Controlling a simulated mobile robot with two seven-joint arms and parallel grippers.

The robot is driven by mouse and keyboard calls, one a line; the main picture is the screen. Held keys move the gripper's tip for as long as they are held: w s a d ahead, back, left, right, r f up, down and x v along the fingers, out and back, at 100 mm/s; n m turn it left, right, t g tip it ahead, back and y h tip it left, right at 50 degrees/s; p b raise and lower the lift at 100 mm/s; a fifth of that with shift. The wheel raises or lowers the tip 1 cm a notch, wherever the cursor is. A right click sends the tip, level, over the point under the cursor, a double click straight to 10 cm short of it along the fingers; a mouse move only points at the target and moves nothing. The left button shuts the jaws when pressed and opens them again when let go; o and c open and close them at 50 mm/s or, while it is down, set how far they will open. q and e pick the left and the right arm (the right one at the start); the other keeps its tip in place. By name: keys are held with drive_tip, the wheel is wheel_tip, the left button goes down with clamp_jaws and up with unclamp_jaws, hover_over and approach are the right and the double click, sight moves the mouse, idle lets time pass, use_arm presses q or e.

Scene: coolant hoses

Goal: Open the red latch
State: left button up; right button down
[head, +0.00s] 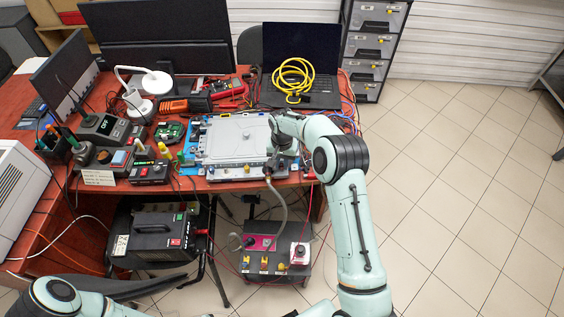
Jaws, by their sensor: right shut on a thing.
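A flat silver-grey unit (232,137) lies on a blue mat at the right part of the red table. My right gripper (274,148) is over its right front edge, pointing down. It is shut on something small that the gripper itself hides. I cannot make out a red latch clearly; it may be behind my gripper. A grey hose (282,200) runs from the unit's front edge, just below my gripper, down to a low dark box. My left arm shows only at the bottom left; its gripper is out of view.
The low dark box (262,268) with a pink-red panel and yellow fittings stands below the table edge. A black power unit (155,235) is to its left. Monitors, a laptop (318,90) and a yellow cable coil (294,77) crowd the table. The tiled floor at right is clear.

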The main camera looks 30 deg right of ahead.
sight(282, 165)
use_arm(q)
drive_tip(key=shift+w+r, duration=0.1)
use_arm(e)
drive_tip(key=n+p, duration=0.1)
drive_tip(key=n, duration=0.2)
drive_tip(key=shift+r+n, duration=0.1)
drive_tip(key=shift+n, duration=0.3)
use_arm(q)
drive_tip(key=shift+w+r+p, duration=0.3)
drive_tip(key=shift+w+r, duration=0.7)
drive_tip(key=shift+r, duration=0.05)
use_arm(e)
drive_tip(key=shift+n, duration=1.5)
drive_tip(key=c, duration=1.3)
unclamp_jaws()
use_arm(q)
drive_tip(key=shift+w+r, duration=0.3)
drive_tip(key=shift+w, duration=0.05)
use_arm(e)
wheel_tip(282, 165, up, 13)
drive_tip(key=shift+r, duration=0.15)
